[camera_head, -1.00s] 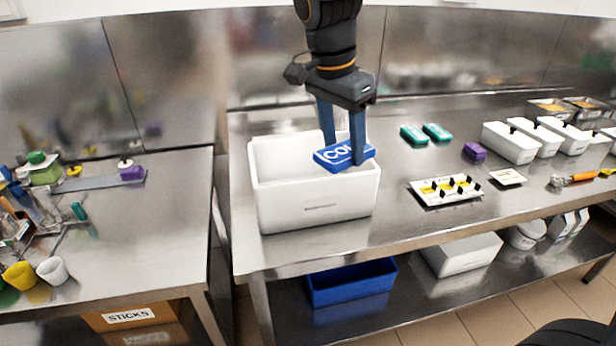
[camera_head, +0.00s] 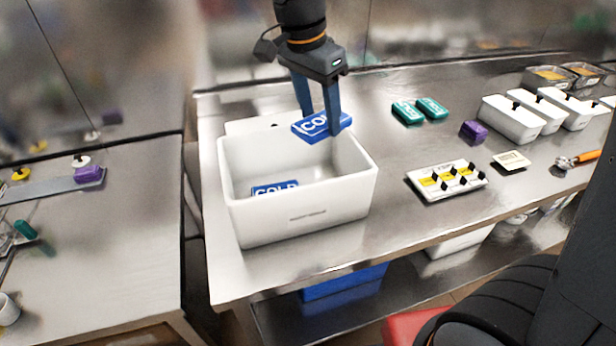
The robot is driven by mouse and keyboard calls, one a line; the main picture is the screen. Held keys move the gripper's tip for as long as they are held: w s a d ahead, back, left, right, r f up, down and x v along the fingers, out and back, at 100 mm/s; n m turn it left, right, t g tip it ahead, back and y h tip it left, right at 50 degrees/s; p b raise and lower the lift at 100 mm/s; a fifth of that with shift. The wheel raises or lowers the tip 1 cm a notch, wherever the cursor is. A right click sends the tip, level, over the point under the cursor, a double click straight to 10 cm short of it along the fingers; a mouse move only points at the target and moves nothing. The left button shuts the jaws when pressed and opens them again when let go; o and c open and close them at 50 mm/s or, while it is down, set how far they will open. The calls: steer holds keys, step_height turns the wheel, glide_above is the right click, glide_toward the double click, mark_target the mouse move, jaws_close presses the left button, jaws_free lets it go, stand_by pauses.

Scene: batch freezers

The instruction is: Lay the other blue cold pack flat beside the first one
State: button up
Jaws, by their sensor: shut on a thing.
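My gripper (camera_head: 318,112) is shut on a blue cold pack (camera_head: 312,127) marked "COLD". It holds the pack roughly level above the back right part of a white open box (camera_head: 300,218). The other blue cold pack (camera_head: 274,190) is inside the box, toward its left side. Only its upper part with the lettering shows; the front wall hides the rest, so I cannot tell how flat it lies. The floor to its right looks empty where I can see it.
The box stands on a steel table (camera_head: 270,270). To its right are two teal packs (camera_head: 420,110), a purple block (camera_head: 473,132), a tray with yellow labels (camera_head: 446,181) and several white lidded tubs (camera_head: 512,118). A separate steel table (camera_head: 90,250) is at the left.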

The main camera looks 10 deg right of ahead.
mark_target(308, 127)
steer(key=a+x, duration=0.1)
steer(key=x, duration=0.3)
steer(key=s+p+x, duration=0.1)
steer(key=x, duration=0.4)
steer(key=a+x, duration=0.1)
steer(key=x, duration=0.4)
steer(key=shift+s+a+f+p, duration=0.3)
steer(key=shift+s+f+p, duration=0.1)
steer(key=shift+f, duration=0.35)
steer(key=shift+f+b, duration=0.45)
steer(key=shift+b, duration=0.05)
steer(key=o, duration=1.3)
steer(key=shift+c, duration=0.2)
steer(key=shift+r, duration=0.15)
steer(key=shift+r+p, duration=0.2)
steer(key=shift+p, duration=0.2)
steer(key=b+v, duration=0.1)
steer(key=v, duration=1.1)
steer(key=shift+r, duration=0.15)
